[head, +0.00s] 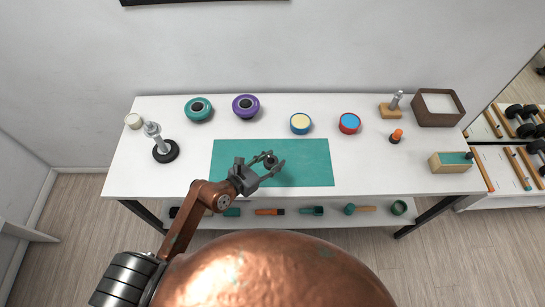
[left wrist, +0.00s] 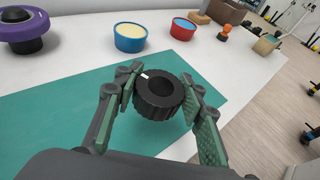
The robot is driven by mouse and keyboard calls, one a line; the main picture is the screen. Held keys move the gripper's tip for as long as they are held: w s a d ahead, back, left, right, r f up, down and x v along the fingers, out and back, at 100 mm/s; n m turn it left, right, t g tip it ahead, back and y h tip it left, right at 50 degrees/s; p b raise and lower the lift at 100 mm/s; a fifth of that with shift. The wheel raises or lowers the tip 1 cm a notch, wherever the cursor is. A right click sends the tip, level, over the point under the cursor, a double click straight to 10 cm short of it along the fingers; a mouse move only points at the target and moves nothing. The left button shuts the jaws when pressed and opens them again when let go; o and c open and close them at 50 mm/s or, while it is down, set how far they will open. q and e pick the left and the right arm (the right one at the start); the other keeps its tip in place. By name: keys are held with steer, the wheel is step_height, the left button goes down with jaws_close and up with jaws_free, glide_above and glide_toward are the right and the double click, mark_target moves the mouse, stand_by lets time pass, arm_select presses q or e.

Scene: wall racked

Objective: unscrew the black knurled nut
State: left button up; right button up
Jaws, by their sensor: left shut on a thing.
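The black knurled nut (left wrist: 160,96) is a ribbed ring with an open centre and a small white mark on its rim. It sits between the fingers of my left gripper (left wrist: 163,100), which is shut on it. In the head view the nut (head: 271,162) and my left gripper (head: 268,168) are over the teal mat (head: 315,165). The nut is off any bolt and appears raised above the mat. A metal threaded post on a round black base (head: 165,151) stands at the table's left. A second metal post (head: 396,100) stands on a wooden block at the back right. My right gripper is not in view.
Teal (head: 198,109) and purple (head: 246,106) round pieces stand at the back. A blue tub (head: 300,124), red tub (head: 349,123), orange-topped piece (head: 396,136), brown box (head: 462,107) and wooden block (head: 436,165) are right of them. The mat's right side is clear.

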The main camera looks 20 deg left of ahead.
arm_select(q)
steer(key=w+f, duration=0.2)
steer(key=w+a+f+b, duration=0.1)
steer(key=w+f, duration=0.3)
steer(key=shift+w+a+f+b, duration=0.15)
steer(key=shift+w+a+b, duration=0.2)
steer(key=shift+a, duration=0.05)
steer(key=shift+w+a+f, duration=0.1)
steer(key=shift+w+f, duration=0.2)
steer(key=shift+w, duration=0.05)
steer(key=shift+w+f, duration=0.2)
steer(key=shift+f, duration=0.1)
step_height(320, 180, down, 3)
steer(key=shift+b, duration=0.65)
steer(key=shift+r, duration=0.15)
steer(key=shift+f+b, duration=0.3)
steer(key=shift+f, duration=0.4)
steer(key=o, duration=1.2)
steer(key=shift+s, duration=0.1)
steer(key=shift+o, duration=0.2)
